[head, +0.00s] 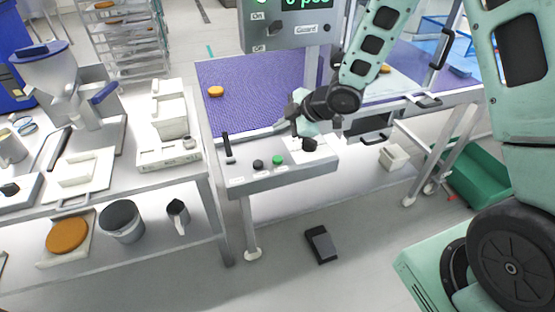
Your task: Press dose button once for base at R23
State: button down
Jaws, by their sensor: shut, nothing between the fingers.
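The control panel (262,176) is a pale ledge at the front of the purple conveyor. It carries a green button (278,160), a black button (258,165) and a black upright lever (227,148). Their small labels are too blurred to read, so I cannot tell which is the dose button. My gripper (310,145) is shut and empty, pointing down over the white plate at the panel's right end. I cannot tell whether its tips touch anything, and it hides what lies under it. A round orange-brown base (215,91) lies on the belt's left part.
A grey box (285,28) with a green display and knob stands behind the panel. The left bench (150,195) holds a funnel machine (62,85), white containers and a grey bucket (121,221). A dark pedal-like block (321,244) lies on the floor. A green crate (476,178) stands right.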

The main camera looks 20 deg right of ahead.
aim_at(281, 159)
notch_tip(281, 159, down, 8)
jog(key=b, duration=0.6)
jog(key=shift+r, duration=0.1)
dwell(1.6)
jog(key=shift+f+b, duration=0.4)
jog(key=shift+b, duration=0.1)
jog(key=shift+f+b, duration=0.45)
jog(key=shift+f, duration=0.1)
dwell(0.5)
jog(key=shift+r, duration=0.1)
dwell(0.3)
jog(key=shift+r+p, duration=0.8)
jog(key=shift+r, duration=0.05)
jog(key=shift+r, duration=0.15)
notch_tip(281, 159, up, 5)
jog(key=p, duration=0.4)
